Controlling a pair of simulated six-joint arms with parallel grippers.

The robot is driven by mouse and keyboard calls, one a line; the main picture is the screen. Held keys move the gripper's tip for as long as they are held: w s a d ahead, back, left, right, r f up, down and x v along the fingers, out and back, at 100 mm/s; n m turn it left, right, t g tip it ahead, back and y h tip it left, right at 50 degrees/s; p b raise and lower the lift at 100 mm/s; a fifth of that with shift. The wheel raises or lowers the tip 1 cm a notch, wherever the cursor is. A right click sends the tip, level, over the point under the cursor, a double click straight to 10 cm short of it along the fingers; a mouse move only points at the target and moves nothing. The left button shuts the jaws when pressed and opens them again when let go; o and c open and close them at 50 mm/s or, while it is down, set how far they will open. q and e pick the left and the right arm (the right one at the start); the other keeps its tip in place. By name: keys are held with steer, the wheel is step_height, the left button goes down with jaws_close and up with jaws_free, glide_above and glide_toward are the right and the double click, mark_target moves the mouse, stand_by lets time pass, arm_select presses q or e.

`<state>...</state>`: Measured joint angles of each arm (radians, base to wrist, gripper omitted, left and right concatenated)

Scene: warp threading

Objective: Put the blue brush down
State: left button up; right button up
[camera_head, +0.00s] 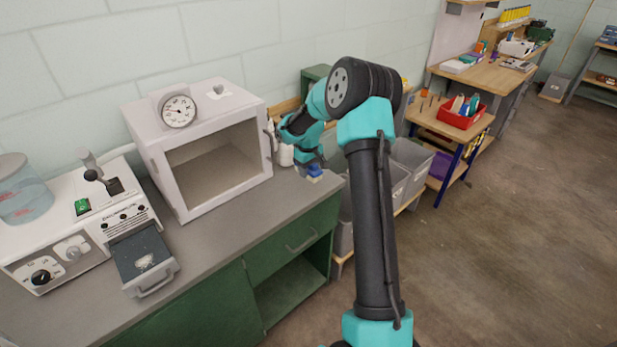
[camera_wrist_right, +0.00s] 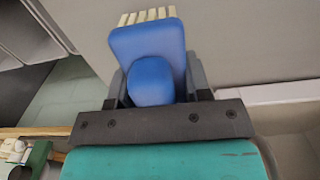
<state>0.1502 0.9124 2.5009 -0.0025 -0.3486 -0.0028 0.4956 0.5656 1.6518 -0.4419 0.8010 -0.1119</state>
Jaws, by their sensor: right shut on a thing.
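The blue brush (camera_head: 315,170) is at the right end of the grey counter (camera_head: 235,228), near its corner. In the right wrist view the blue brush (camera_wrist_right: 150,50) has a rounded knob, a flat block and a row of pale bristles at the far edge. My right gripper (camera_head: 308,164) is shut on it, with dark fingers on either side of the knob in the wrist view (camera_wrist_right: 155,85). I cannot tell whether the bristles touch the counter. My left gripper is not in view.
A white box oven (camera_head: 186,138) with a gauge stands just left of the gripper. A white machine (camera_head: 75,240) with a tray is farther left. Grey bins (camera_head: 410,157) lie beyond the counter's right edge. The counter front before the oven is clear.

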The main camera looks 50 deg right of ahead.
mark_target(309, 182)
steer(key=shift+f, duration=1.75)
steer(key=shift+f, duration=0.1)
steer(key=o, duration=1)
steer(key=shift+c, duration=0.2)
step_height(309, 182, up, 12)
steer(key=shift+r, duration=0.1)
steer(key=shift+a, duration=0.1)
